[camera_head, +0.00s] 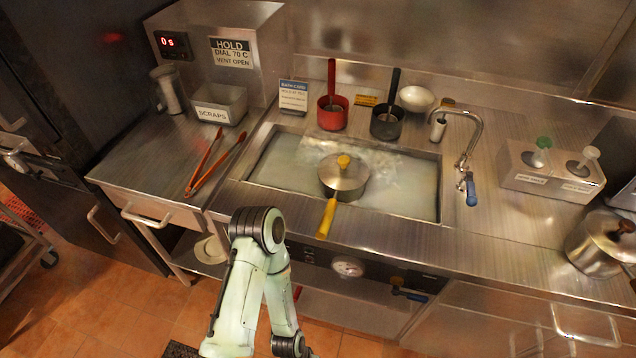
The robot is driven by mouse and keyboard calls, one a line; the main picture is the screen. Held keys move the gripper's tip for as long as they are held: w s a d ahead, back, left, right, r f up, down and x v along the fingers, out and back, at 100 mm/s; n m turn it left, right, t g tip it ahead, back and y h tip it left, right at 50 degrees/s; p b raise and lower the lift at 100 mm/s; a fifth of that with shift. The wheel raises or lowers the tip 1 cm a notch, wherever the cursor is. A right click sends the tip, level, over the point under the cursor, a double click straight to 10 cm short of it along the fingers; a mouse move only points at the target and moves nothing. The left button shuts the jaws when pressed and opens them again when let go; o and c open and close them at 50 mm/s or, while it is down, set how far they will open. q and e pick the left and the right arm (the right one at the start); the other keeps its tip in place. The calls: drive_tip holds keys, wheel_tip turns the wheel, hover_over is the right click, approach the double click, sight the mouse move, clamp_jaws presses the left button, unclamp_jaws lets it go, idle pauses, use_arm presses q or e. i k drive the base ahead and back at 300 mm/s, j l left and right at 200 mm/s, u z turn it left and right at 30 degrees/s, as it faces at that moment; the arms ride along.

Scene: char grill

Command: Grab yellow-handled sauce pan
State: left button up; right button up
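The sauce pan (344,184) with a yellow handle (326,218) sits in the water bath (408,205) in the middle of the counter. It has a metal lid with a yellow knob (344,161). The handle points toward me and slightly left, its end reaching over the bath's front edge. One pale green arm of mine is bent in front of the counter, its upper joint near the handle's end but lower and to the left. Neither gripper can be made out, and nothing is seen touching the pan.
Red tongs (214,163) lie left of the bath. A red pot (332,112), a dark pot (386,122) and a white bowl (416,98) stand behind it. A faucet (468,150) rises at its right. A scraps bin (222,104) is back left; a steel pot (598,242) is far right.

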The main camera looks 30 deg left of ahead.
sight(335, 201)
drive_tip(key=k+j, duration=0.1)
drive_tip(key=j, duration=0.35)
drive_tip(key=j+u, duration=0.1)
drive_tip(key=j, duration=0.3)
drive_tip(key=k+j, duration=0.15)
drive_tip(key=j, duration=0.3)
